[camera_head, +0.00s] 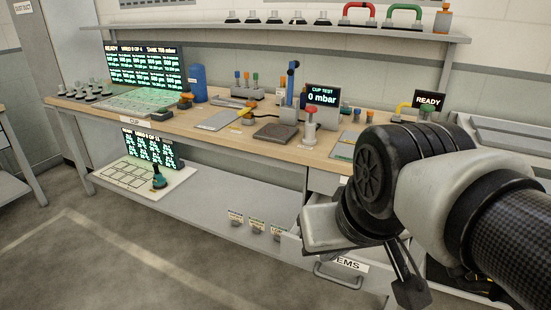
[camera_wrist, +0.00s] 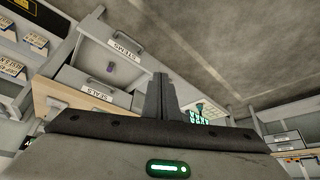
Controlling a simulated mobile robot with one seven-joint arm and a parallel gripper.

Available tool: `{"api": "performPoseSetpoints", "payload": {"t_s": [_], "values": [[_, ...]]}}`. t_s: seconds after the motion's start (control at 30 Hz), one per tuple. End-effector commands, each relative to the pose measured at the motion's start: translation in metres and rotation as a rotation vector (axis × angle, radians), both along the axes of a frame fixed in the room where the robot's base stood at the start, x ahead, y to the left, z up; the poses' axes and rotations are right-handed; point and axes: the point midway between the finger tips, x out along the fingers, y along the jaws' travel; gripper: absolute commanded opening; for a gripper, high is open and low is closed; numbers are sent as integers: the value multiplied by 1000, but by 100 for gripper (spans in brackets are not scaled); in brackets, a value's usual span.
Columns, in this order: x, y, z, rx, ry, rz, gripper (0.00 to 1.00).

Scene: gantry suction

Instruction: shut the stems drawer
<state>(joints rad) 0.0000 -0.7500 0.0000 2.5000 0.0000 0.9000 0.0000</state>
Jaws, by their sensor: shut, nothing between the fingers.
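The stems drawer (camera_head: 338,282) is pulled out under the right part of the workbench in the camera_head view. My arm hides the first letters of its label and part of its inside. In the camera_wrist view the stems drawer front (camera_wrist: 103,60) shows with its label upside down and a small handle, left of my fingers. My gripper (camera_head: 412,290) is at the right of the drawer front in the camera_head view, pointing down, apart from the handle as far as I can see. In the camera_wrist view my gripper (camera_wrist: 160,85) is shut and empty.
A seals drawer (camera_wrist: 90,85) adjoins the stems drawer. The wooden benchtop (camera_head: 215,135) carries cups, tools and a display reading 0 mbar (camera_head: 321,98). A lower shelf (camera_head: 205,200) holds a small panel and labelled bins. The floor (camera_head: 110,260) in front is clear.

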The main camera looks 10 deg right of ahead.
Motion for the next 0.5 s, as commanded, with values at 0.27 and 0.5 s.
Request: {"api": "performPoseSetpoints", "payload": {"t_s": [0.27, 0.5], "values": [[45, -32, -7, -132, -20, 33, 0], [106, -71, -28, -305, -47, 146, 0]]}}
